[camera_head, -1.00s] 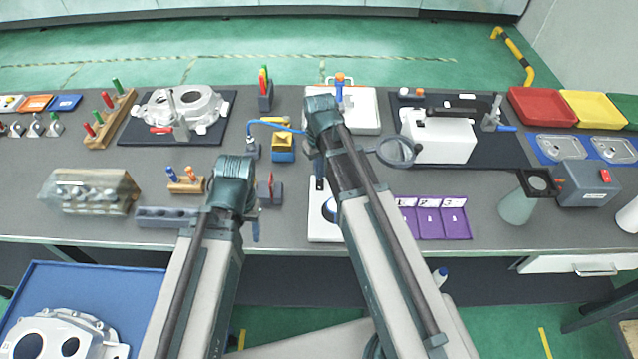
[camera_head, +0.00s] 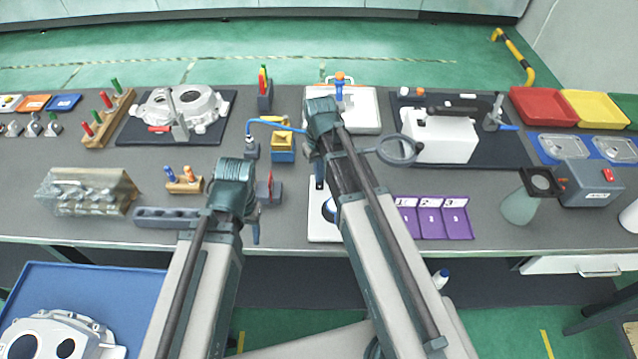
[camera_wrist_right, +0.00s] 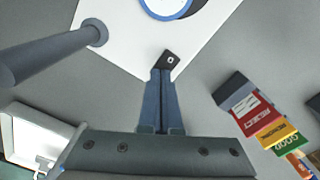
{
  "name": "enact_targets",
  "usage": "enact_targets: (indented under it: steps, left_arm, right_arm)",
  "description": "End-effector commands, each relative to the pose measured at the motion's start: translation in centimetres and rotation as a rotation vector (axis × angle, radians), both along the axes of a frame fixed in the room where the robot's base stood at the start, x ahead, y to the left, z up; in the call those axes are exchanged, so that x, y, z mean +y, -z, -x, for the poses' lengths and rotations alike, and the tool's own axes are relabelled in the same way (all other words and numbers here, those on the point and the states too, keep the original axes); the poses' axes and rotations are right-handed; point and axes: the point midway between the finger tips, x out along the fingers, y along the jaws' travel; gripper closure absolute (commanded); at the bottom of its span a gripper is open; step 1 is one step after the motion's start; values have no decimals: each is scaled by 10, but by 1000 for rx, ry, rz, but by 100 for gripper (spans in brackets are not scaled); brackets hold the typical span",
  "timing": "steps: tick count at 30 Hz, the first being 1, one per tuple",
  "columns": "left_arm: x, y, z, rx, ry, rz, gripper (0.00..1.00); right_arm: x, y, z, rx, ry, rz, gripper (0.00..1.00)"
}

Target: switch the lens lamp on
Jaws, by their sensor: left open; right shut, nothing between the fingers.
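The lens lamp's white base plate (camera_head: 318,228) lies at the middle of the bench, mostly behind my right arm. Its round lens (camera_head: 398,149) shows to the right of that arm. In the right wrist view the white base (camera_wrist_right: 120,35) carries a grey post (camera_wrist_right: 60,50) and a small black switch (camera_wrist_right: 171,58) with a pale mark. My right gripper (camera_wrist_right: 162,72) is shut and empty, its fingertips right at the switch's near edge; I cannot tell whether they touch. My left gripper (camera_head: 256,230) is open and empty near the bench's front, left of the base.
A purple numbered tray (camera_head: 432,220) lies right of the base. A yellow and blue block (camera_head: 283,147) and a small grey stand (camera_head: 268,190) are to its left. Coloured labelled tabs (camera_wrist_right: 265,125) stand right of my right gripper. A white box (camera_head: 438,138) is behind the lens.

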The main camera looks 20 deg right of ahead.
Motion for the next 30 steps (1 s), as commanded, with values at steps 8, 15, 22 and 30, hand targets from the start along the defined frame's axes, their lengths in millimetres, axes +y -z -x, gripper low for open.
enact_targets:
  steps: [8,15,22,30]
  left_arm:
    - [0,-7,0,0,0,0,47]
    - [0,-26,0,0,0,0,47]
    - [0,-43,0,0,0,0,47]
    - [0,-64,0,0,0,0,47]
  right_arm:
    - [0,-7,0,0,0,0,100]
    - [0,-26,0,0,0,0,100]
    - [0,-43,0,0,0,0,100]
    - [0,-64,0,0,0,0,100]
